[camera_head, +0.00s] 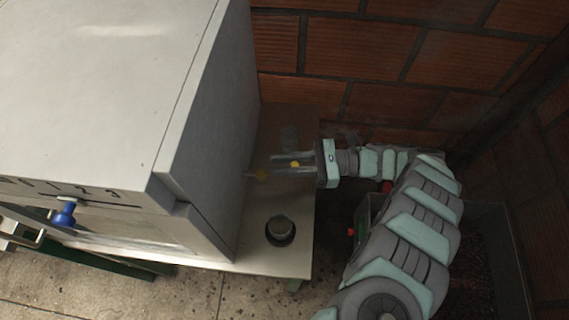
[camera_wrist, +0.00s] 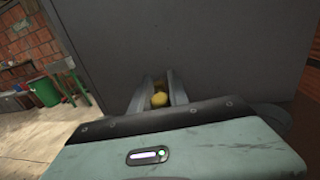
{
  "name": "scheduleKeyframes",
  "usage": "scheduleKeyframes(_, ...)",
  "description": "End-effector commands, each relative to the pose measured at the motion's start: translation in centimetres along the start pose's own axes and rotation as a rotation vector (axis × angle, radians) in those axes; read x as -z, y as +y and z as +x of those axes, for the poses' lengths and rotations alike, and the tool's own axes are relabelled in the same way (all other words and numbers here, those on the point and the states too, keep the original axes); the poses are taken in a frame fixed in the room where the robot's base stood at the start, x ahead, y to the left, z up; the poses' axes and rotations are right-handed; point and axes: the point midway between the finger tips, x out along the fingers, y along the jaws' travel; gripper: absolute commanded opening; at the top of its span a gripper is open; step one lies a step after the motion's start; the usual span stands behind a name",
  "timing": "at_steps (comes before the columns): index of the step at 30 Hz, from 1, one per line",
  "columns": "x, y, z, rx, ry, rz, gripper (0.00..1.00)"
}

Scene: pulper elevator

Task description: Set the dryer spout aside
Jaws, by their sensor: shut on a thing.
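My gripper (camera_head: 280,164) reaches left over the metal ledge towards the side panel of the large grey cabinet (camera_head: 205,140). Its fingers are shut on a small yellow piece (camera_head: 295,164), which also shows between them in the wrist view (camera_wrist: 160,99). A second yellow spot (camera_head: 262,175) lies nearer the panel; I cannot tell whether it is part of the same piece or separate. I cannot tell whether the yellow piece is the dryer spout or whether it touches the panel. A short round fitting (camera_head: 280,229) stands on the ledge in front of my gripper.
The bare metal ledge (camera_head: 296,262) runs along the cabinet's right side. A brick wall (camera_head: 360,50) closes the back. A blue knob (camera_head: 65,214) is on the cabinet front. A green bin (camera_wrist: 44,91) stands far left.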

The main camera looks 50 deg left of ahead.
Motion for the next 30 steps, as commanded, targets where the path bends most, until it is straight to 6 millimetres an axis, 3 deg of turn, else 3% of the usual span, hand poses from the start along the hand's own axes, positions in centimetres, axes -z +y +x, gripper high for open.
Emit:
scheduleKeyframes(4, 0.1, 0.0, 0.0, 0.001, 0.001, 0.000, 0.00)
scheduleKeyframes(5, 0.1, 0.0, 0.0, 0.001, 0.001, 0.000, 0.23)
scheduleKeyframes(12, 0.1, 0.0, 0.0, 0.001, 0.001, 0.000, 0.41)
scheduleKeyframes(23, -0.4, 0.0, 0.0, 0.001, 0.000, 0.000, 0.41)
scheduleKeyframes(30, -3.0, 0.0, -0.1, 0.001, 0.002, 0.002, 0.41)
